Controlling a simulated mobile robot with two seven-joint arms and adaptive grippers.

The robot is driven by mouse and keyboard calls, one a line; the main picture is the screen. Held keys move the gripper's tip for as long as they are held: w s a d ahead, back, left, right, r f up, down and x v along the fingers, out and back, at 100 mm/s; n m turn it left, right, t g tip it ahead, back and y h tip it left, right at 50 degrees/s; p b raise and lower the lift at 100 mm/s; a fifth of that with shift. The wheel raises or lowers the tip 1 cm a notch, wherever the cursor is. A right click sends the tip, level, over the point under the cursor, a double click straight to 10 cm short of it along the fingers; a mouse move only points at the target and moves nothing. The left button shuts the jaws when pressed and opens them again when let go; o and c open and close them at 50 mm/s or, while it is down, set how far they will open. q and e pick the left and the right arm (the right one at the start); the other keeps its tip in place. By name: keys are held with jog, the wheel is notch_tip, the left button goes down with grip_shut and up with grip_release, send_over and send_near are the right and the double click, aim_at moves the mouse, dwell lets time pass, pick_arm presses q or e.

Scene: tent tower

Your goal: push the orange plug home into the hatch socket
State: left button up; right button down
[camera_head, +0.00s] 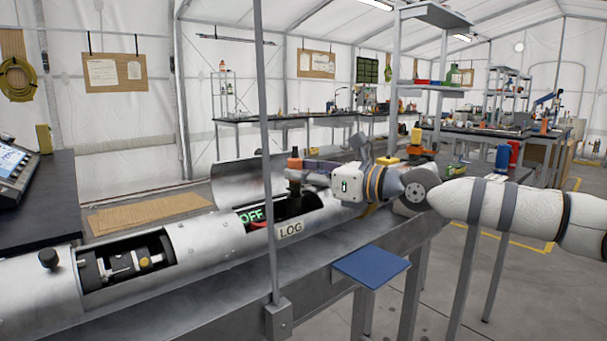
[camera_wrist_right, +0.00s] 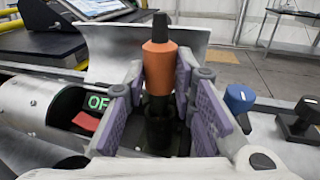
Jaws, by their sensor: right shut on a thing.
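The orange plug (camera_wrist_right: 158,68) has a black tip on top and a black lower part. It stands upright between the purple finger pads of my right gripper (camera_wrist_right: 160,100), which is shut on it. In the head view the plug (camera_head: 294,163) is small, and my right gripper (camera_head: 308,167) reaches it from the right, above the open hatch (camera_head: 312,203) of the silver tube. A dark cylinder shows beneath the plug in the wrist view; I cannot tell how deep the plug sits in the socket. The left gripper is not in view.
The raised hatch cover (camera_head: 235,185) stands behind the opening. A green OFF display (camera_head: 250,214) and a LOG label (camera_head: 290,229) are beside it. A grey post (camera_head: 267,150) rises in front of the tube. A blue knob (camera_wrist_right: 239,98) stands right of the gripper.

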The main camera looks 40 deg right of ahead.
jog(key=shift+f, duration=0.1)
jog(key=shift+f, duration=0.35)
jog(key=shift+f+b, duration=0.35)
jog(key=shift+f, duration=0.05)
jog(key=c, duration=1.3)
grip_release()
jog(key=v, duration=0.8)
